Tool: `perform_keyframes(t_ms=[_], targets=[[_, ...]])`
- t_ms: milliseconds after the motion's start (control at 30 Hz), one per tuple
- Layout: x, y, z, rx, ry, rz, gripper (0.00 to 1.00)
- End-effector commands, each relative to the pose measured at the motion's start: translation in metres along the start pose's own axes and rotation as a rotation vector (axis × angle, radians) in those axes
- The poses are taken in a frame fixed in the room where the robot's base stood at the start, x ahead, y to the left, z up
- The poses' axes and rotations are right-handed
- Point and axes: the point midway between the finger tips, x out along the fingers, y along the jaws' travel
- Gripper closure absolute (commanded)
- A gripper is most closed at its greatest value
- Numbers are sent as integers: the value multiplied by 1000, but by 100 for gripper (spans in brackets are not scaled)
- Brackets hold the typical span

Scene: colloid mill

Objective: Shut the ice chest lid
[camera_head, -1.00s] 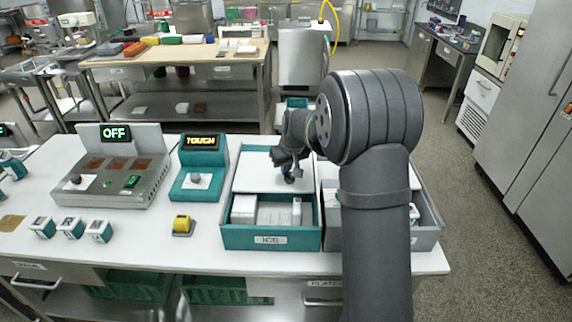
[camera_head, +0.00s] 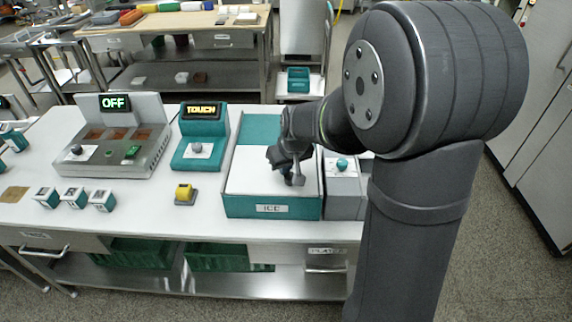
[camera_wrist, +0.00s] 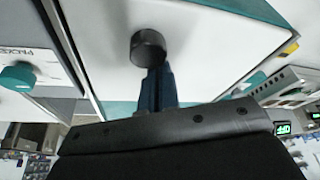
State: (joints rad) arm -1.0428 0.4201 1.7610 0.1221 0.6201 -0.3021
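The ice chest is a teal box (camera_head: 238,206) with an ICE label on its front. Its white lid (camera_head: 250,168) lies over the front part of the box, up to the front edge, and a teal surface shows behind it. The lid also fills the middle of the wrist view (camera_wrist: 205,45). A dark round knob (camera_wrist: 147,48) stands on the lid; it shows as a grey handle in the head view (camera_head: 298,177). My gripper (camera_head: 290,167) is low over the lid at the knob. Its blue fingers (camera_wrist: 157,85) look together, tips against or just behind the knob.
A grey unit with a teal knob (camera_head: 342,165) stands close to the right of the chest, partly behind my arm. A grey OFF panel (camera_head: 115,140) stands farther left.

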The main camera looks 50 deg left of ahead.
Motion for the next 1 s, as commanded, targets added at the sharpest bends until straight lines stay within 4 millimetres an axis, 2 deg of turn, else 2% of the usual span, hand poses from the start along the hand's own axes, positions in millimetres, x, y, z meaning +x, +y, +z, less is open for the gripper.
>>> perform_keyframes(t_ms=[33,300,367,567,600,1000], targets=[[2,-1,7,1,-20,-4,100],[4,-1,5,1,-23,-5,100],[6,-1,0,1,-23,-5,100],[15,0,-34,0,-9,-2,100],[13,0,-40,0,-6,-1,100],[-64,0,-40,0,1,1,100]])
